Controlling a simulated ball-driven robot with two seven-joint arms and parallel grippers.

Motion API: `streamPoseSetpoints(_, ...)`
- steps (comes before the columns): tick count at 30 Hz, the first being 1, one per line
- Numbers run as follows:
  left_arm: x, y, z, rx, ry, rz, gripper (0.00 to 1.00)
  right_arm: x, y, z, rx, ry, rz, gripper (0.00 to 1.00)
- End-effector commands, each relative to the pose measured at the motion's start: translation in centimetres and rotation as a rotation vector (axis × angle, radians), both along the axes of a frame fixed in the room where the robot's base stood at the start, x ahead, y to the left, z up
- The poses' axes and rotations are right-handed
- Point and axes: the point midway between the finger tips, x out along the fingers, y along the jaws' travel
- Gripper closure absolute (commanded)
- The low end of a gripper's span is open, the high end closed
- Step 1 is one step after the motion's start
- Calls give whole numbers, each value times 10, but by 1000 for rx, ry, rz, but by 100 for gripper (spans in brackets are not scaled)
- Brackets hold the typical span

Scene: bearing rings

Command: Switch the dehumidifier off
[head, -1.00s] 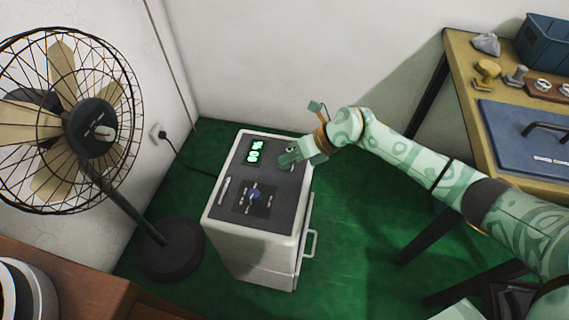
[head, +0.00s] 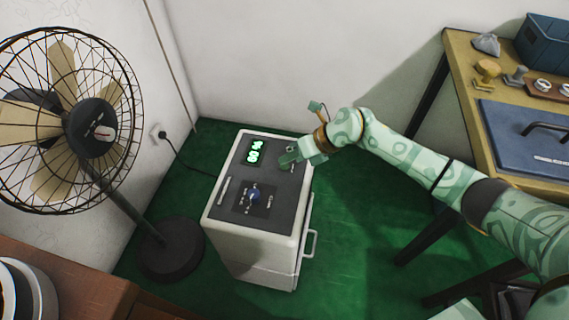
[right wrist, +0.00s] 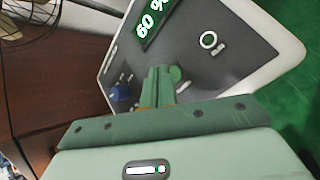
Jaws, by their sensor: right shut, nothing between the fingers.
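The dehumidifier (head: 268,253) is a white box with a dark top panel, standing on the green floor. Its display (head: 255,151) is lit green and reads 60 % in the right wrist view (right wrist: 153,20). A blue knob (head: 254,195) sits on a darker plate at the panel's front; it also shows in the right wrist view (right wrist: 119,92). A round button with a white ring (right wrist: 208,40) is beside the display. My right gripper (head: 287,160) is shut and empty over the panel's right back part, hiding that button in the head view. Contact cannot be told. My left gripper is not in view.
A caged fan (head: 90,130) stands at the left. A plug and cord (head: 163,134) run from the wall behind the dehumidifier. A handle (head: 312,243) sticks out from its right side. A workbench (head: 455,65) with a blue bin (head: 545,42) is at the right.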

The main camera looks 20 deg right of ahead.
Motion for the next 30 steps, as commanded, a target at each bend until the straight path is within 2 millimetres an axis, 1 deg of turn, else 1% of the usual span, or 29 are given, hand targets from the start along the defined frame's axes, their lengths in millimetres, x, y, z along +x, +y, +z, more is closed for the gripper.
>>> streamPoseSetpoints(6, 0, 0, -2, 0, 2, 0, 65, -1, 0, -8, -1, 2, 1, 100)
streamPoseSetpoints(24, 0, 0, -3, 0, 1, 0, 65, 0, 0, -11, 0, 0, 0, 100)
streamPoseSetpoints(30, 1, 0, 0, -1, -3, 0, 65, 0, 0, -7, 0, -1, 0, 100)
